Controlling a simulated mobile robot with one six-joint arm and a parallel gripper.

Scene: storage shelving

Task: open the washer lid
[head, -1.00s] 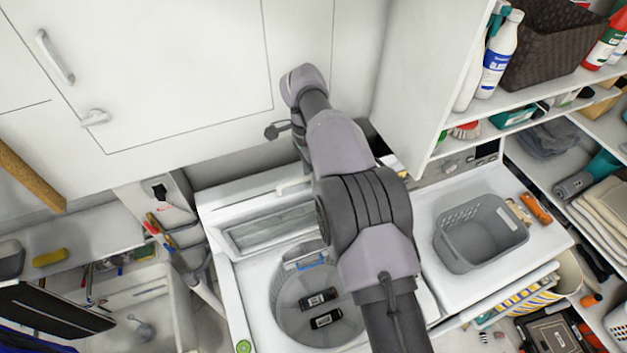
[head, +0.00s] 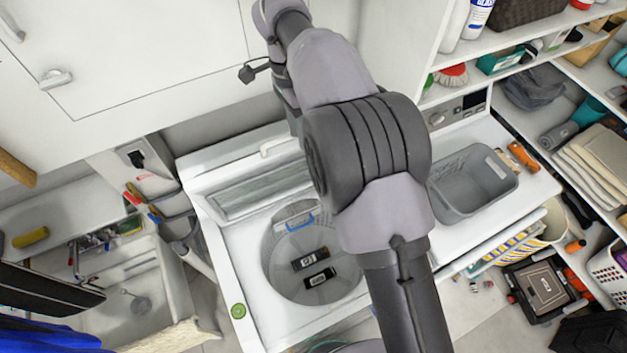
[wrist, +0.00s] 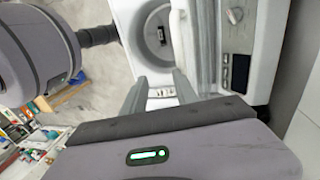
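The white top-loading washer (head: 235,265) stands below my arm in the head view. Its lid (head: 262,192), white with a window panel, stands raised at the back of the round drum opening (head: 283,262). Two dark items lie inside the drum. In the wrist view my gripper (wrist: 158,92) has its two fingers apart with nothing between them. The drum opening (wrist: 157,40) shows beyond them, and the raised lid (wrist: 205,45) is close to the right finger; I cannot tell whether they touch. In the head view my arm hides the gripper's fingers.
A grey basket (head: 470,182) sits on the white machine to the right. Shelves (head: 520,70) with bottles and cloths fill the right side. A white cabinet (head: 150,45) is behind the washer. A sink (head: 135,290) is at the left.

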